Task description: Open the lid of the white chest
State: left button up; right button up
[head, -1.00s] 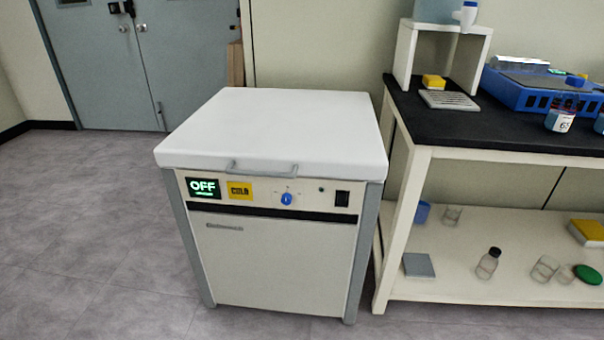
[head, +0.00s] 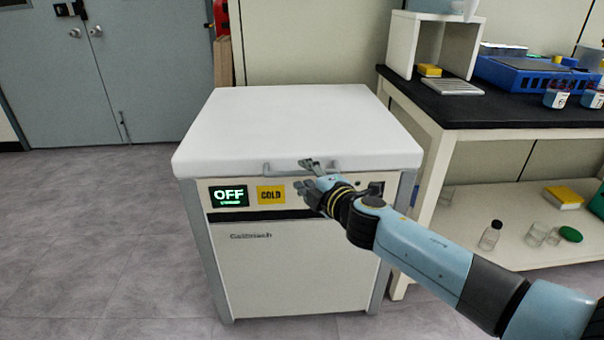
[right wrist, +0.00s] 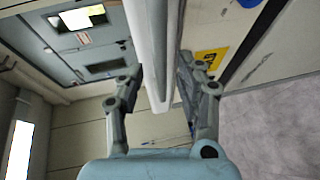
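The white chest (head: 290,270) stands on the floor with its thick white lid (head: 290,120) closed. A thin grey handle (head: 278,170) runs along the lid's front edge. My right gripper (head: 304,176) is at the middle of this handle, in front of the lid edge. In the right wrist view, its two fingers (right wrist: 160,72) are apart, one on each side of the pale lid edge or handle (right wrist: 152,40). I cannot tell whether they touch it. My left gripper is not in view.
The front panel has a green OFF display (head: 229,195) and a yellow label (head: 271,195); my arm covers part of it. A black-topped bench (head: 480,108) stands close on the right. The floor (head: 90,240) at left is clear.

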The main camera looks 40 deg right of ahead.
jog(key=shift+x, duration=1.25)
grip_shut()
